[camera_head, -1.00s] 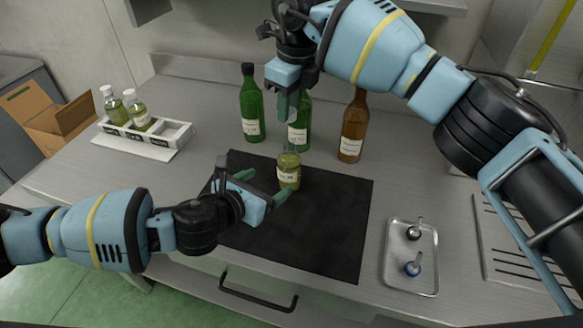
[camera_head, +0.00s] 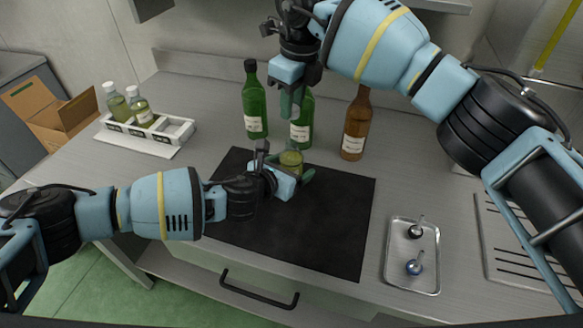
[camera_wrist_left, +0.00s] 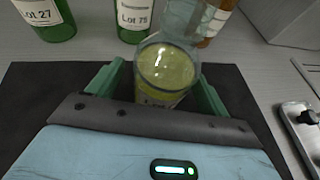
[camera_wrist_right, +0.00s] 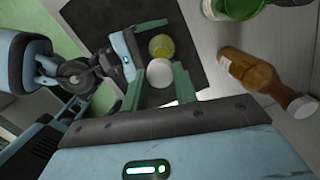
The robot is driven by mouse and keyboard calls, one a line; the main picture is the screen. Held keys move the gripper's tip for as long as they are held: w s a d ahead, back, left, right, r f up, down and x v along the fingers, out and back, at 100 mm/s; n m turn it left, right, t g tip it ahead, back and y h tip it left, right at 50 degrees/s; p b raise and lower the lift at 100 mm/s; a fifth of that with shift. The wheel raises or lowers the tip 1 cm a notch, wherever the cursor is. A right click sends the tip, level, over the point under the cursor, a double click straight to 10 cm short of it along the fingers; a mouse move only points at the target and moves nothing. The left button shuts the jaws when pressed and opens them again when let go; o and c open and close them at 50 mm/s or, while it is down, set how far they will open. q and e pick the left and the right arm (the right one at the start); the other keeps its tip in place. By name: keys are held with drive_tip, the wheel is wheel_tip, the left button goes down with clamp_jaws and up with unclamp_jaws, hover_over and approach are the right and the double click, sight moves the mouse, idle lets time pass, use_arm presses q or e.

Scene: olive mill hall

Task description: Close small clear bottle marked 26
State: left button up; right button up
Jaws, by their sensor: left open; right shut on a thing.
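The small clear bottle (camera_head: 291,158) with yellow-green liquid stands upright on the black mat (camera_head: 325,225). Its mouth is open, as the left wrist view (camera_wrist_left: 166,68) shows from above; its label is mostly hidden and I cannot read it. My left gripper (camera_head: 290,172) is open, low at the bottle, with one green finger on each side of it. My right gripper (camera_head: 290,103) is above and beyond the bottle, pointing down. In the right wrist view it is shut on a round white cap (camera_wrist_right: 159,73), held apart from the bottle (camera_wrist_right: 161,46).
Two green bottles (camera_head: 254,100) (camera_head: 301,125) and a brown bottle (camera_head: 355,125) stand behind the mat. A white rack (camera_head: 176,131) with two white-capped bottles is at left. A metal tray (camera_head: 412,240) with two small stoppers lies right. The mat's front is clear.

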use_arm(q)
drive_tip(key=shift+x, duration=0.85)
drive_tip(key=c, duration=1.5)
use_arm(e)
hover_over(291, 140)
drive_tip(key=shift+d+f, duration=0.15)
drive_tip(key=shift+f, duration=2.35)
drive_tip(key=shift+f, duration=0.15)
drive_tip(key=shift+f, duration=0.75)
drive_tip(key=shift+f, duration=0.55)
